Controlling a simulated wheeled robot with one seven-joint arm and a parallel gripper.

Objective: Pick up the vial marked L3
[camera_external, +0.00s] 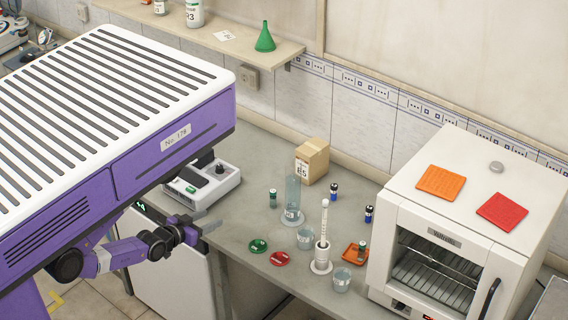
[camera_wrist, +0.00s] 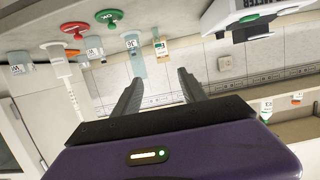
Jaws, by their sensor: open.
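Several small vials stand on the bench in the external view. One green-capped vial (camera_external: 273,198) stands left of the tall glass cylinder. Two dark vials with blue bands stand further right, one near the box (camera_external: 334,191) and one near the oven (camera_external: 369,214). Another vial (camera_external: 361,251) stands on an orange tray. Their marks are too small to read, so I cannot tell which is L3. My gripper (camera_external: 210,220) is open and empty at the bench's left front, apart from all vials. In the wrist view my gripper (camera_wrist: 159,76) has nothing between its fingers.
A tall glass cylinder (camera_external: 292,194), beakers (camera_external: 341,280) and a white upright tool (camera_external: 323,235) crowd the middle. A cardboard box (camera_external: 312,160) stands behind. A white oven (camera_external: 460,235) bounds the right, a white instrument (camera_external: 202,185) the left. Green (camera_external: 259,246) and red (camera_external: 279,259) discs lie in front.

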